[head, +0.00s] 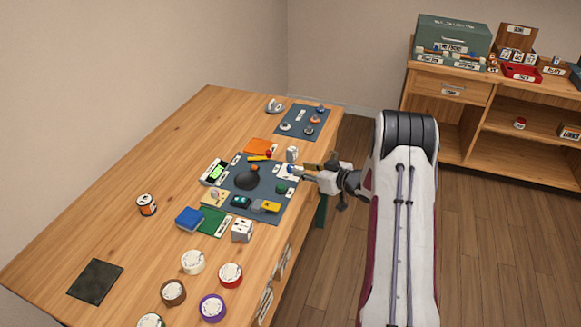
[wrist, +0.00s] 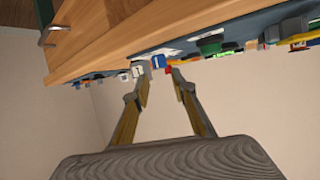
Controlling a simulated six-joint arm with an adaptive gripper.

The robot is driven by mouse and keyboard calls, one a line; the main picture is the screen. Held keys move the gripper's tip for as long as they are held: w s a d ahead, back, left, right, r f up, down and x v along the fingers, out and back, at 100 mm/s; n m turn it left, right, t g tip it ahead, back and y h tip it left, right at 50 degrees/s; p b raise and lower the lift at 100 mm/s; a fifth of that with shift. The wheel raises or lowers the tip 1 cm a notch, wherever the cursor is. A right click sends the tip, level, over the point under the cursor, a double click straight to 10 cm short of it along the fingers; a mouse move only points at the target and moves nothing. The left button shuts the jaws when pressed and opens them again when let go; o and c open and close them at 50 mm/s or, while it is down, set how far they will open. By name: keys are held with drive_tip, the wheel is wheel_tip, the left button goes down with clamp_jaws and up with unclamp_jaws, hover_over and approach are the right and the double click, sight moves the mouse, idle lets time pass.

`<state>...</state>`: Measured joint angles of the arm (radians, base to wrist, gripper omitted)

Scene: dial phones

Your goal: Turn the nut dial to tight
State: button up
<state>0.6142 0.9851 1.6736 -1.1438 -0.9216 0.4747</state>
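No label reading nut or tight is legible, so I cannot tell for sure which dial is the nut dial. A small blue knob (head: 290,169) stands on a white card (head: 284,174) at the right edge of the dark blue mat (head: 268,212). My gripper (head: 300,173) is beside it, reaching in from the right over the table edge. In the wrist view, which is upside down, my gripper (wrist: 158,72) has its two fingers apart. The blue knob with a white mark (wrist: 158,62) shows just beyond the gap between the tips. I cannot tell whether they touch it.
A black dome (head: 246,179), a white-grey block (head: 292,154) and a green knob (head: 281,189) stand on or by the mat. A white die-like cube (head: 241,231) and several tape-like rolls (head: 231,274) are nearer. The table's left side is mostly clear.

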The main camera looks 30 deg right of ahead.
sight(291, 167)
drive_tip(key=shift+x, duration=3.75)
clamp_jaws()
